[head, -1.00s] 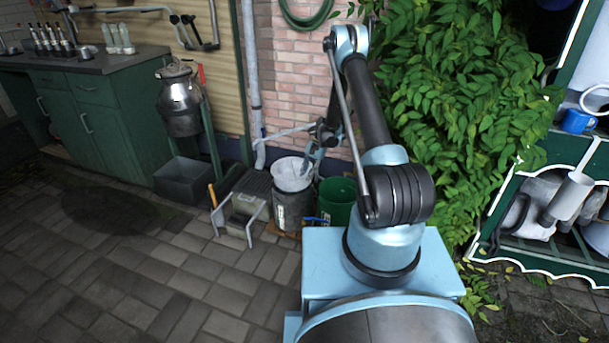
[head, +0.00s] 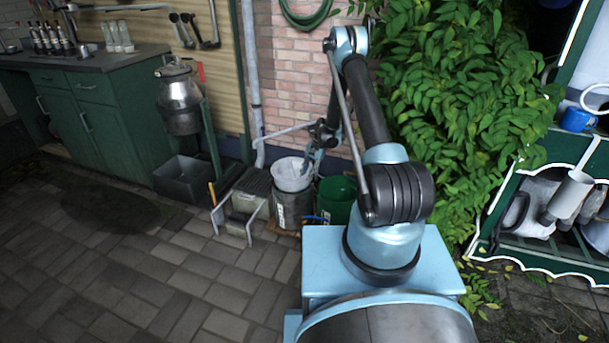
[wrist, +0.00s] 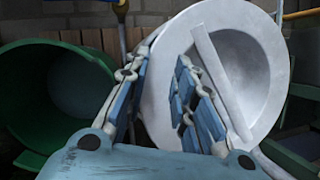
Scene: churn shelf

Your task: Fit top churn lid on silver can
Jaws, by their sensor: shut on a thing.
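The lid is a pale silver round dish with a flat bar across its inside, and it fills the right of the wrist view (wrist: 262,75). In the head view the lid (head: 291,174) shows at the mouth of a dark grey can (head: 291,211); I cannot tell whether it touches that can. My gripper (wrist: 165,60) is shut on the lid's near rim, one finger on each side; the lid looks tilted. In the head view my gripper (head: 313,160) is small and partly hidden. A silver can (head: 181,105) with a top handle stands on a green stand further left.
A green bucket (head: 336,203) stands right of the grey can and also shows in the wrist view (wrist: 60,85). A low rack (head: 243,203) and a grey tub (head: 189,178) lie to the left. Brick wall and drainpipe (head: 253,80) are close behind. The paving in front is clear.

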